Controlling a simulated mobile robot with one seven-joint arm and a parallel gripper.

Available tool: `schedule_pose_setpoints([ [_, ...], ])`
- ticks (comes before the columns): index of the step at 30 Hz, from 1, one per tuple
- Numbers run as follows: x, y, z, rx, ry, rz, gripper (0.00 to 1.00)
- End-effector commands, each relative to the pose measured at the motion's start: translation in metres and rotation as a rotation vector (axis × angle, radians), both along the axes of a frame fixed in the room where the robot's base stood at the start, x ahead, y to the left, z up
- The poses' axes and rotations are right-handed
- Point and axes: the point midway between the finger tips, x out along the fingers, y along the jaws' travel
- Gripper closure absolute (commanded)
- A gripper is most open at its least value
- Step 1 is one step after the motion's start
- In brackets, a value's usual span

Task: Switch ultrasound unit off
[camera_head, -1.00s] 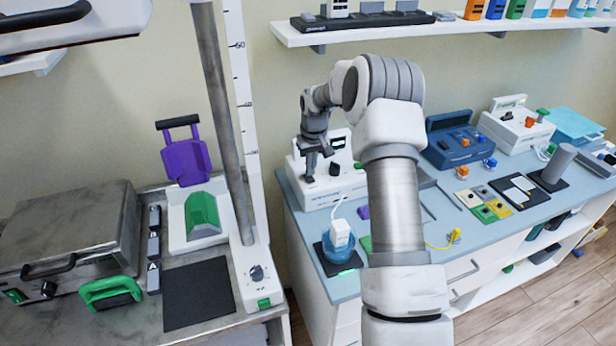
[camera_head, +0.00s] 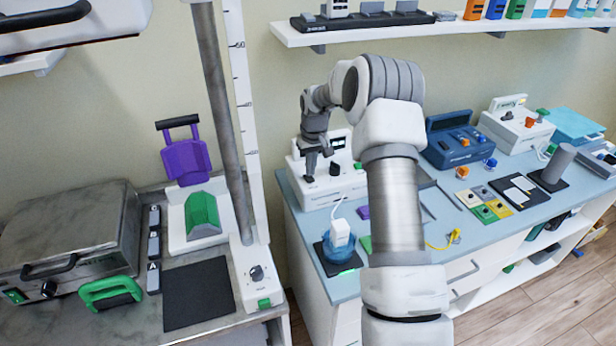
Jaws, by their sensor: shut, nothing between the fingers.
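A white tabletop unit (camera_head: 345,186), which looks like the ultrasound unit, stands at the back left of the blue-topped counter. It has a small dark display, a black knob (camera_head: 335,168) and a cable to a white handpiece (camera_head: 340,233) in a blue holder. My gripper (camera_head: 310,177) is shut and empty, pointing down at the unit's front left, left of the knob. Whether its fingertips touch the unit cannot be told. The gripper covers part of the front panel, and any switch there is hidden.
A dark blue unit (camera_head: 458,148) and another white unit (camera_head: 515,130) stand farther right on the counter (camera_head: 405,262). Coloured pads (camera_head: 485,213) lie in front of them. A tall white scale column (camera_head: 238,120) rises on the left. A shelf (camera_head: 400,36) hangs above.

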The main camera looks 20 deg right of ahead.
Motion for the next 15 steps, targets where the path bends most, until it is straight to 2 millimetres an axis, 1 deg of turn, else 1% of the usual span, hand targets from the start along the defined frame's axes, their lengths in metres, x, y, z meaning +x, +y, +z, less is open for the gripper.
schedule_pose_setpoints([
  [15, -0.0001, 0.0001, -0.0054, 0.0, 0.0, 0.0, 1.0],
])
